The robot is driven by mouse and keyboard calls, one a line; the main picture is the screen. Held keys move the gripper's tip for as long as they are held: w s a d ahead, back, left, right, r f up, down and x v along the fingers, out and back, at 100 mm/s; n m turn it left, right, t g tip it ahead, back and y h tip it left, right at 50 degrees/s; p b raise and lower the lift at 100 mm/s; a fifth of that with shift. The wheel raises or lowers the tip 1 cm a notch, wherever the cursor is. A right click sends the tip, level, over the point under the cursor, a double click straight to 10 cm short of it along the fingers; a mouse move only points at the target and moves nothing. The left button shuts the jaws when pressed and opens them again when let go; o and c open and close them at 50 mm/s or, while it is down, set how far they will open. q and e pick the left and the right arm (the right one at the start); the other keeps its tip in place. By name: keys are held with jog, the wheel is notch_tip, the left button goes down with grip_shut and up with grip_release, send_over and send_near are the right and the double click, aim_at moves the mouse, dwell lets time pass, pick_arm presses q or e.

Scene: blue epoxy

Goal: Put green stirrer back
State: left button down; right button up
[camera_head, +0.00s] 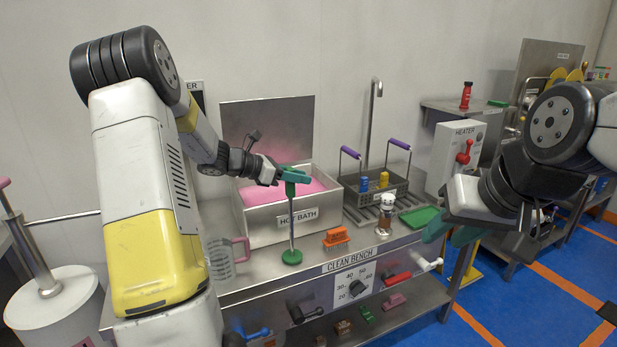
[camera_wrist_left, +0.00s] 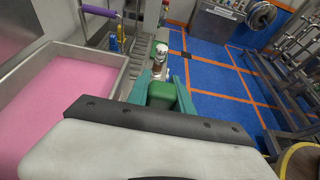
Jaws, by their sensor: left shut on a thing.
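The green stirrer has a thin metal rod, a green disc at its foot (camera_head: 291,257) and a green grip at its top. My left gripper (camera_head: 294,175) is shut on the grip, and the stirrer hangs upright in front of the hot bath (camera_head: 262,232). I cannot tell whether the disc touches the bench. In the left wrist view the green grip (camera_wrist_left: 162,95) sits between the teal fingers, and the rod is hidden. My right gripper (camera_head: 455,236) is off to the right, past the bench's end, with its teal fingers apart and nothing seen between them.
Pink liquid (camera_head: 312,187) fills the bath. A clear jug with a pink handle (camera_head: 241,249), an orange brush (camera_head: 336,238), a white-and-brown bottle (camera_head: 386,214) and a green tray (camera_head: 419,217) stand on the bench. A basket (camera_head: 372,203) with purple handles is behind.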

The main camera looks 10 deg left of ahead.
pick_arm(q)
jog(key=shift+f, duration=0.1)
jog(key=c, duration=1.1)
grip_release()
